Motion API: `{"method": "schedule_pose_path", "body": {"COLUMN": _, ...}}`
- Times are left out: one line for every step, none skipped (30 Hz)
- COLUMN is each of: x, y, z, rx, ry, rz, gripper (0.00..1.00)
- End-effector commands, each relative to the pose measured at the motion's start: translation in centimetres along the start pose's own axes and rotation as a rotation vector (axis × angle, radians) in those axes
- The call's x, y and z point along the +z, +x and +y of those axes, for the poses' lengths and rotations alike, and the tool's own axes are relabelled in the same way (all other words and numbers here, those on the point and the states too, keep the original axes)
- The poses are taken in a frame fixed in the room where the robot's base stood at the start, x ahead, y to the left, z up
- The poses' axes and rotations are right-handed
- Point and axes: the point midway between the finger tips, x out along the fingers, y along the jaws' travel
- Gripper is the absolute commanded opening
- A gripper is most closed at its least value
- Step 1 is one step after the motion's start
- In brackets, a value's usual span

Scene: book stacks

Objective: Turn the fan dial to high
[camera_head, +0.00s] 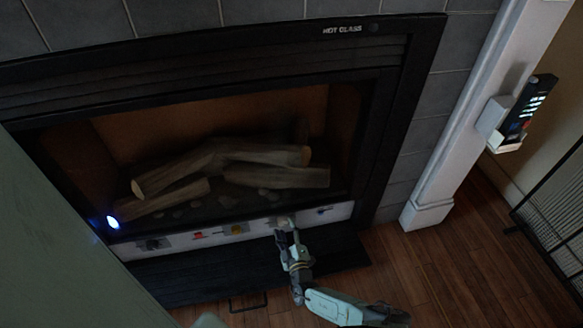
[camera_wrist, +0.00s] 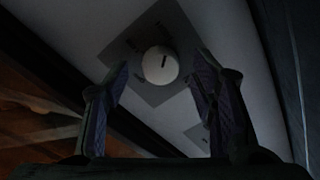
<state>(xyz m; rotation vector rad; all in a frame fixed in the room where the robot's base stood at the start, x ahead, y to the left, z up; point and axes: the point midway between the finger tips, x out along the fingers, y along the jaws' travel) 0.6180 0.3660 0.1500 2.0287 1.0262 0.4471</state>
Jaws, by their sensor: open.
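A round pale dial (camera_wrist: 160,65) with a dark pointer mark sits on a grey square plate (camera_wrist: 158,95) in the wrist view. The lettering around it is too dark to read. My gripper (camera_wrist: 160,85) is open, with one finger on each side below the dial in the picture; I cannot tell whether either touches it. In the head view my gripper (camera_head: 284,228) is at the white control panel (camera_head: 262,225) below the fireplace, and it partly hides the dial there.
The fireplace with logs (camera_head: 220,165) lies behind dark glass marked "HOT GLASS". The panel carries other controls, among them a red one (camera_head: 199,235) and a yellow one (camera_head: 237,229). A black ledge (camera_head: 200,275) runs below. Wood floor (camera_head: 440,265) is clear.

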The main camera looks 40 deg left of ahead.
Motion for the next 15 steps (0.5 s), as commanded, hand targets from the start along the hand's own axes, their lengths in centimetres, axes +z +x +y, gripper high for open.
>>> {"method": "schedule_pose_path", "body": {"x": 0.1, "y": -0.8, "z": 0.1, "rx": 0.002, "ry": 0.001, "rz": -0.003, "gripper": 0.52}}
{"method": "schedule_pose_path", "body": {"x": 0.1, "y": -1.3, "z": 0.1, "rx": 0.001, "ry": 0.002, "rz": -0.003, "gripper": 0.52}}
{"method": "schedule_pose_path", "body": {"x": 0.1, "y": -2.0, "z": 0.1, "rx": 0.001, "ry": 0.003, "rz": -0.004, "gripper": 0.52}}
{"method": "schedule_pose_path", "body": {"x": 0.1, "y": -2.7, "z": 0.1, "rx": 0.001, "ry": 0.003, "rz": -0.003, "gripper": 0.52}}
{"method": "schedule_pose_path", "body": {"x": 0.1, "y": -3.4, "z": 0.1, "rx": 0.002, "ry": 0.002, "rz": -0.003, "gripper": 0.52}}
{"method": "schedule_pose_path", "body": {"x": 0.1, "y": -4.3, "z": 0.1, "rx": 0.002, "ry": 0.003, "rz": -0.004, "gripper": 0.52}}
{"method": "schedule_pose_path", "body": {"x": 0.1, "y": -5.1, "z": 0.1, "rx": 0.001, "ry": 0.003, "rz": -0.004, "gripper": 0.52}}
{"method": "schedule_pose_path", "body": {"x": 0.1, "y": -5.8, "z": 0.1, "rx": 0.0, "ry": 0.001, "rz": -0.002, "gripper": 0.52}}
{"method": "schedule_pose_path", "body": {"x": 0.1, "y": -6.9, "z": 0.1, "rx": 0.0, "ry": 0.001, "rz": -0.002, "gripper": 0.52}}
{"method": "schedule_pose_path", "body": {"x": 0.1, "y": -7.6, "z": 0.1, "rx": -0.001, "ry": 0.002, "rz": -0.003, "gripper": 0.52}}
{"method": "schedule_pose_path", "body": {"x": 0.1, "y": -8.0, "z": 0.1, "rx": 0.002, "ry": 0.004, "rz": -0.005, "gripper": 0.52}}
{"method": "schedule_pose_path", "body": {"x": 0.2, "y": -8.3, "z": 0.0, "rx": 0.002, "ry": 0.005, "rz": -0.007, "gripper": 0.52}}
{"method": "schedule_pose_path", "body": {"x": 0.2, "y": -8.5, "z": 0.0, "rx": 0.002, "ry": 0.006, "rz": -0.007, "gripper": 0.52}}
{"method": "schedule_pose_path", "body": {"x": 0.2, "y": -8.8, "z": 0.0, "rx": 0.002, "ry": 0.006, "rz": -0.007, "gripper": 0.52}}
{"method": "schedule_pose_path", "body": {"x": 0.2, "y": -9.1, "z": 0.0, "rx": 0.001, "ry": 0.006, "rz": -0.007, "gripper": 0.52}}
